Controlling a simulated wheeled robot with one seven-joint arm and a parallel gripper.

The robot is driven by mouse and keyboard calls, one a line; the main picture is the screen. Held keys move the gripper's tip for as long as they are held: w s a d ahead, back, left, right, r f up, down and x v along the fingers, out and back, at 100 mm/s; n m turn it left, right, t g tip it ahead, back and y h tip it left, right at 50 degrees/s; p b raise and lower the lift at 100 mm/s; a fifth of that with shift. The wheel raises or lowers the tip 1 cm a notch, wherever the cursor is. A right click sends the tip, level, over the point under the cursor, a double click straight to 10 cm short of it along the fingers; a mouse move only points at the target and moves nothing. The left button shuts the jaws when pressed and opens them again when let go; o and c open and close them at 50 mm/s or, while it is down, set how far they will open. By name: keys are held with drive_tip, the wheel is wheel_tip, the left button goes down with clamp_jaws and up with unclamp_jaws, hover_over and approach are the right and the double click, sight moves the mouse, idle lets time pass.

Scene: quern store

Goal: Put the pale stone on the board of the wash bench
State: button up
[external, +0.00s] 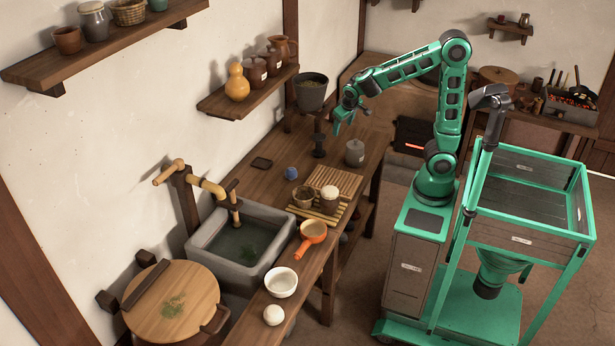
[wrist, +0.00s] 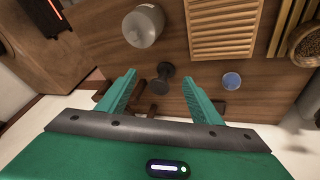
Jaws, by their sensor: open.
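Two pale rounded things show in the external view. One pale stone-like lump (external: 273,314) lies on the bench's near end; another pale rounded thing (external: 329,192) sits on the slatted wooden board (external: 325,178). I cannot tell for sure which is the pale stone. Part of the slatted board shows at the top of the wrist view (wrist: 222,28), with neither pale thing visible there. My gripper (external: 343,120) is open and empty above the far part of the wash bench. In the wrist view, a dark waisted object (wrist: 163,84) appears between its fingers (wrist: 160,76), apparently below them.
A grey lidded jar (external: 355,152) and a blue round thing (external: 291,173) stand near the board. A stone basin (external: 240,250), orange pan (external: 313,232) and white bowl (external: 281,282) lie nearer. A shelf (external: 245,97) overhangs the bench's wall side.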

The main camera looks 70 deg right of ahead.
drive_tip(key=s+d+g+y, duration=0.1)
drive_tip(key=s+d, duration=0.2)
drive_tip(key=s, duration=0.6)
drive_tip(key=s+d+f+m+g+y, duration=0.1)
drive_tip(key=s+d, duration=0.2)
drive_tip(key=s, duration=0.6)
drive_tip(key=s+d+m+g+y, duration=0.1)
drive_tip(key=s+d+y, duration=0.1)
drive_tip(key=s, duration=0.6)
drive_tip(key=shift+s+d+f, duration=0.25)
drive_tip(key=shift+s+d, duration=0.15)
